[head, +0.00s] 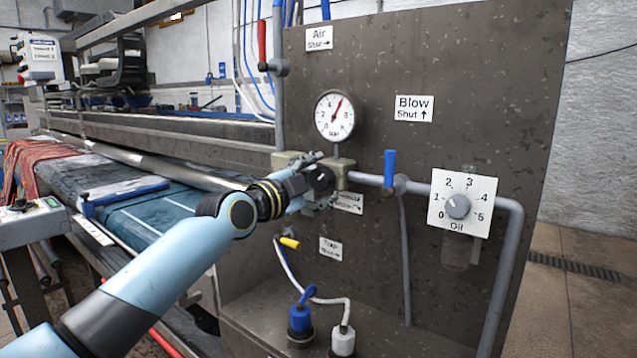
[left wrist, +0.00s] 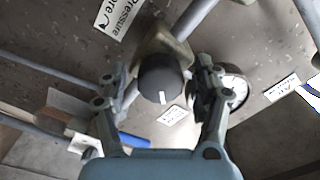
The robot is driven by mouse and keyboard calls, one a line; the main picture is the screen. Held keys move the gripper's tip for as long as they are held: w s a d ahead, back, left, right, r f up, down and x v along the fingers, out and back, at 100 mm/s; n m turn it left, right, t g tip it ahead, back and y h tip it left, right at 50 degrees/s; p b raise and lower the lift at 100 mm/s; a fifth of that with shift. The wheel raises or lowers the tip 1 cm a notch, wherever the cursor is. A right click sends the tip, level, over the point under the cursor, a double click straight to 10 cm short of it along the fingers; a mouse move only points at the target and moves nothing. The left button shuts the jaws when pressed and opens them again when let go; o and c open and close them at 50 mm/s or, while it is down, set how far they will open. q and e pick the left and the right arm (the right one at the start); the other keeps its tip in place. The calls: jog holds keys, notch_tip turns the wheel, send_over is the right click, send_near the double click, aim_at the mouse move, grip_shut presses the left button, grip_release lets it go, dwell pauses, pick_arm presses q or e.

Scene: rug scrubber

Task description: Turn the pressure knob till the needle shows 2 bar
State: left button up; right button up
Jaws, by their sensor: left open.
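The black pressure knob (head: 321,178) sits on a beige regulator body on the dark panel. In the left wrist view the knob (left wrist: 160,76) shows a white line on its face and stands between my fingers. My left gripper (head: 318,181) is open around the knob; in the left wrist view the fingers (left wrist: 160,88) lie on either side with visible gaps. The round white gauge (head: 335,117) is just above, its red needle pointing up and slightly right. Its numbers are too small to read surely. The gauge (left wrist: 236,89) is partly hidden by a finger in the left wrist view.
A blue-handled valve (head: 390,168) and a white oil dial (head: 458,205) are to the right on the panel. A red lever (head: 262,42) is at upper left. Yellow (head: 290,243) and blue (head: 301,318) fittings are below. The conveyor machine (head: 150,205) stands at left.

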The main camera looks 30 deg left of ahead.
pick_arm(q)
jog(key=shift+c, duration=0.3)
jog(key=c, duration=1.1)
jog(key=shift+n, duration=0.3)
